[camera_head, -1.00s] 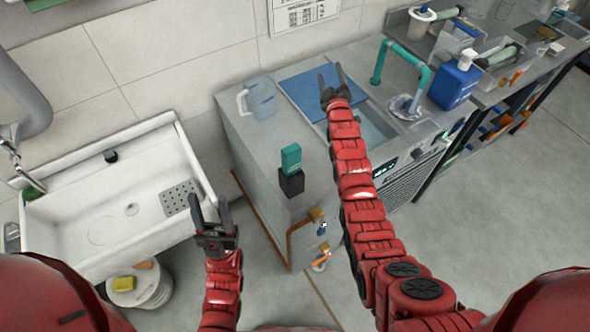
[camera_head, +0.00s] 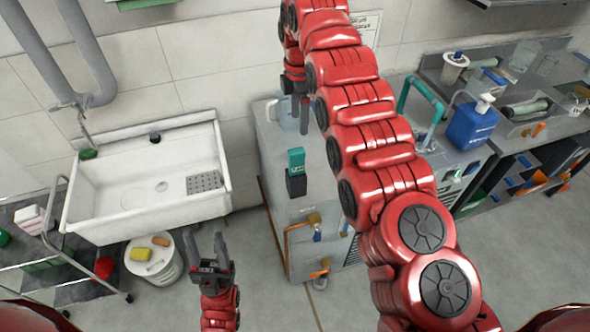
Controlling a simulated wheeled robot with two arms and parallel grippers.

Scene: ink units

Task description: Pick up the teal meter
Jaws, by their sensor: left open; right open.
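The teal meter (camera_head: 296,158) stands upright in a dark holder (camera_head: 296,184) on the grey counter (camera_head: 275,148). My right gripper (camera_head: 294,118) points down just behind and above the meter in the picture, with its fingers apart and empty. It overlaps the clear pitcher, and I cannot tell its exact height or distance from the meter. My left gripper (camera_head: 204,240) is open and empty, pointing up in front of the sink, well left of the meter.
My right arm hides much of the counter's right part. A clear pitcher (camera_head: 287,121) stands behind the meter. A teal pipe (camera_head: 424,92) and a blue bottle (camera_head: 470,125) are to the right. The white sink (camera_head: 130,205) and a bucket (camera_head: 160,268) are left.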

